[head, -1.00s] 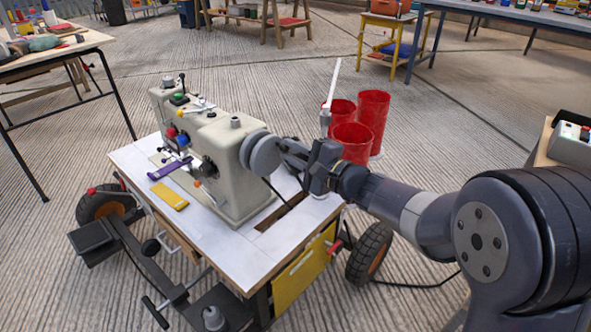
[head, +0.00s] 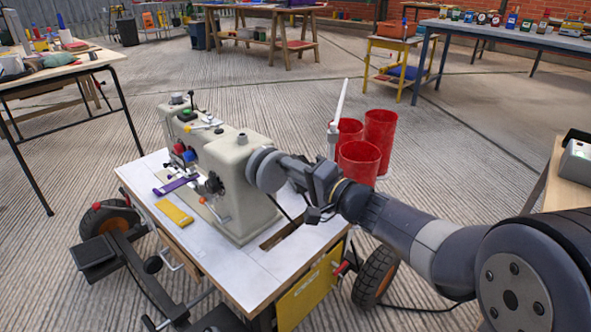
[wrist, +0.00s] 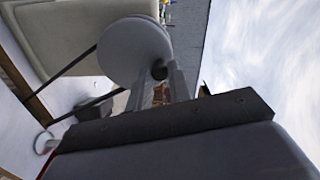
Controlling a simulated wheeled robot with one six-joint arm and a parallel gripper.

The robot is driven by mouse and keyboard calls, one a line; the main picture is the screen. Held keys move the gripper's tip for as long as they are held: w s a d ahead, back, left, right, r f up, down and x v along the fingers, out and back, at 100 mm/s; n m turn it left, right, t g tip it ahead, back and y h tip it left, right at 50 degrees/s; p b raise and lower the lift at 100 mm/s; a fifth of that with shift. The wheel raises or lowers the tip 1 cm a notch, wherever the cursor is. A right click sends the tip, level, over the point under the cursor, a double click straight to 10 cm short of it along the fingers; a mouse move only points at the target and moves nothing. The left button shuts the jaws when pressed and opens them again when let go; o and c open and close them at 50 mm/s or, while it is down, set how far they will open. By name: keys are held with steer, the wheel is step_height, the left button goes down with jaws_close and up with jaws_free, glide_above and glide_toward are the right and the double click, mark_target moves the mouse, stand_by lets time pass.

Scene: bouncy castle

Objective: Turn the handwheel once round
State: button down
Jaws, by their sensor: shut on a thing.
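The handwheel (head: 266,169) is a grey disc on the right end of a cream sewing machine (head: 233,160). In the wrist view the handwheel (wrist: 135,50) shows as a pale round disc, with a small dark knob at its lower right edge. My gripper (head: 288,165) reaches the wheel's right side from the right. In the wrist view the tips of my gripper (wrist: 168,78) are closed at the knob by the rim. The exact contact is partly hidden by the fingers.
The machine stands on a white-topped wheeled table (head: 280,262) with a slot near the wheel. Red cylinders (head: 360,158) and a white upright rod (head: 341,103) stand behind my arm. Purple (head: 176,186) and yellow (head: 173,213) strips lie at the machine's front.

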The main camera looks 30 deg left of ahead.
stand_by(0.4)
steer(key=c, duration=1.3)
jaws_free()
steer(key=p+v, duration=0.2)
steer(key=v, duration=0.8)
steer(key=shift+s+d, duration=0.15)
steer(key=shift+d, duration=0.2)
